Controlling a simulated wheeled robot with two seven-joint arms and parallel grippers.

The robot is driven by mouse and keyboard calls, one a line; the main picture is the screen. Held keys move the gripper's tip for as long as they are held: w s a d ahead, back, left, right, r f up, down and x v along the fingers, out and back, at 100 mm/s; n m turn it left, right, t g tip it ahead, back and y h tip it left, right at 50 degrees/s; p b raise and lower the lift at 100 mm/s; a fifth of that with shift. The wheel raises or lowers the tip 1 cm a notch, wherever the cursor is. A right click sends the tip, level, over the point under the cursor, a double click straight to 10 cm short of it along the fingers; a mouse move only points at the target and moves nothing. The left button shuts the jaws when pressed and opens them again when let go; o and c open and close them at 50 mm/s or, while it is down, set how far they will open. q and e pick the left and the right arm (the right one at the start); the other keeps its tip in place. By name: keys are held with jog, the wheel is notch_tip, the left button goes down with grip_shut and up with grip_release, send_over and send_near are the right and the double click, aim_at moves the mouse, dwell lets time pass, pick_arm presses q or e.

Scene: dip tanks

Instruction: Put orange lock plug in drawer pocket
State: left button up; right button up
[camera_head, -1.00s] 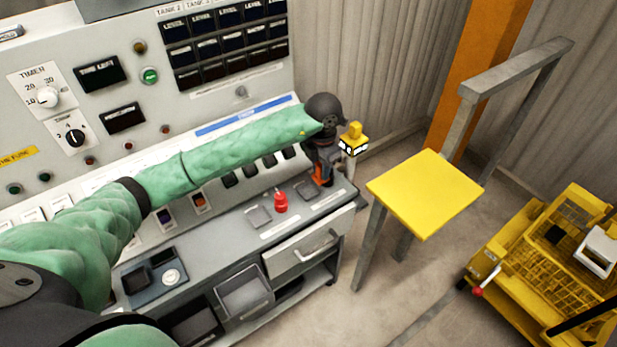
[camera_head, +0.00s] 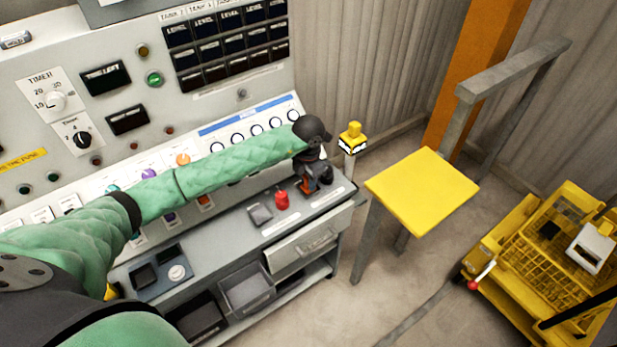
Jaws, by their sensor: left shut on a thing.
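My left gripper (camera_head: 313,183) is dark and reaches in from the left at the desk's right end. It is shut on a small orange piece, which looks like the orange lock plug (camera_head: 306,187); the fingers hide most of it. The gripper is low over the desk top, and I cannot tell whether the plug touches it. My right gripper is out of view.
A handled drawer front (camera_head: 312,243) is below. A yellow-topped post (camera_head: 351,141), a yellow stool (camera_head: 424,193) and a yellow cart (camera_head: 545,258) stand to the right.

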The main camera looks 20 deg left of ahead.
pick_arm(q)
jog(key=shift+f, duration=0.15)
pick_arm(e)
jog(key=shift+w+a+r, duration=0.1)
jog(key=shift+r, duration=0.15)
pick_arm(q)
jog(key=o, duration=1)
jog(key=shift+r, duration=0.2)
jog(key=shift+r, duration=0.4)
notch_tip(320, 180, up, 11)
jog(key=b, duration=0.4)
jog(key=shift+r+b, duration=0.1)
jog(key=shift+b, duration=0.25)
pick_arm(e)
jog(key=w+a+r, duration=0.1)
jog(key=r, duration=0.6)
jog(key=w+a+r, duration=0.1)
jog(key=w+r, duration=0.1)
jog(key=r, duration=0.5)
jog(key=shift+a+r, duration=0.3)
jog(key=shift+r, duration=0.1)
